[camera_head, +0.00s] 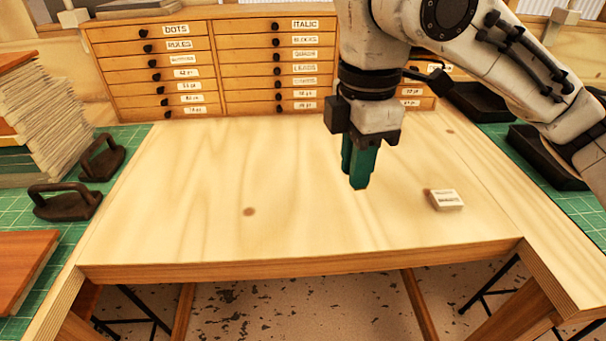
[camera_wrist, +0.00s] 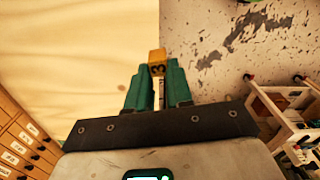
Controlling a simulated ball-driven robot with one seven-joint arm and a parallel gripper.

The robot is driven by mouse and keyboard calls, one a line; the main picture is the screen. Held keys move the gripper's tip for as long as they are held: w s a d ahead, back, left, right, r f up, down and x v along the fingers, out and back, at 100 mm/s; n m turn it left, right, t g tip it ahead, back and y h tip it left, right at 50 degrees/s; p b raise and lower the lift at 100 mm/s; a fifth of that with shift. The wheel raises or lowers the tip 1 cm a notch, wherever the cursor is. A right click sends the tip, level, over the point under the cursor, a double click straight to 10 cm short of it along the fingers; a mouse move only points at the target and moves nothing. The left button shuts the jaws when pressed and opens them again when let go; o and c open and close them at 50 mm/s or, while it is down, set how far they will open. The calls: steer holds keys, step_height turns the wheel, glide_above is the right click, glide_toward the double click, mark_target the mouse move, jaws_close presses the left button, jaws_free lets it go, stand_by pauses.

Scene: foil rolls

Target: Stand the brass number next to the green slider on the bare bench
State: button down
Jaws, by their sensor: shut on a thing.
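My gripper (camera_head: 355,178) hangs over the middle right of the bare bench (camera_head: 200,205) with its green fingers pointing down. In the wrist view my gripper (camera_wrist: 156,74) is shut on a small brass-yellow block, the brass number (camera_wrist: 157,56), which has a dark mark on its face. It sticks out past the fingertips. In the head view the fingers hide it, and I cannot tell its height above the wood. I see no green slider in either view; the only green near the bench top is my fingers and the mats.
A small white labelled box (camera_head: 446,200) lies on the bench to the right of my gripper. A labelled drawer cabinet (camera_head: 215,70) stands along the back. Dark iron handles (camera_head: 68,201) and a paper stack (camera_head: 45,120) are at left, black trays (camera_head: 545,155) at right. The bench's left half is clear.

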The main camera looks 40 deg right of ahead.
steer(key=w+d+f, duration=0.3)
steer(key=d+f, duration=0.1)
steer(key=w+d+f+m, duration=0.1)
steer(key=w+d+f, duration=0.2)
steer(key=f, duration=0.1)
steer(key=w+d+f+m+b, duration=0.1)
steer(key=w+d+f, duration=0.1)
steer(key=d+f, duration=0.2)
steer(key=shift+w+d, duration=0.35)
steer(key=shift+w, duration=0.05)
steer(key=shift+w+d+f, duration=0.25)
steer(key=shift+d+f, duration=0.05)
steer(key=shift+f, duration=0.2)
steer(key=f, duration=0.3)
steer(key=shift+w+d, duration=0.2)
steer(key=shift+d, duration=0.15)
steer(key=shift+f, duration=0.45)
steer(key=shift+f, duration=0.15)
steer(key=c, duration=1)
jaws_free()
